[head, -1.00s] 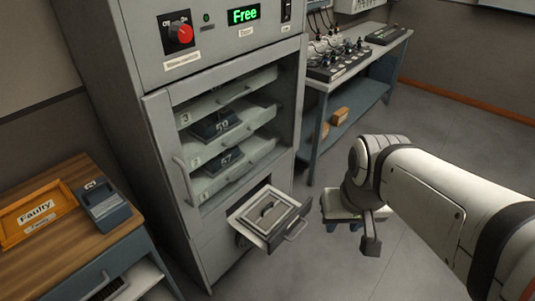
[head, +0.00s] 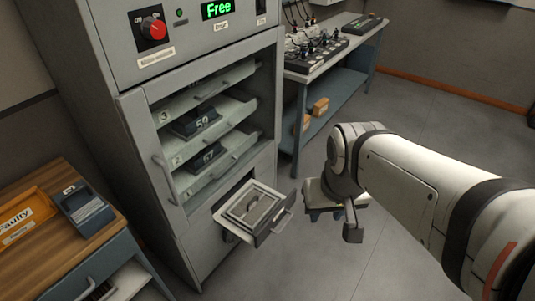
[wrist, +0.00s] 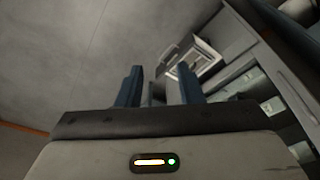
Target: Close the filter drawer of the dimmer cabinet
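The dimmer cabinet (head: 128,150) is a tall grey unit on the left of the head view. Its filter drawer (head: 270,232) sticks out low at the front, with a framed grey filter (head: 250,206) in it and a bar handle on its front. In the wrist view the drawer (wrist: 197,60) shows above and right of centre, beyond the fingertips. My gripper (wrist: 158,80) is open, its two blue fingers apart with nothing held between them. It is clear of the drawer.
The cabinet's glazed door bay (head: 205,130) holds several shelves with dimmer modules. A wooden-topped desk (head: 60,180) with an orange tray (head: 22,218) stands at left. A workbench (head: 335,45) stands behind. Open floor lies at right.

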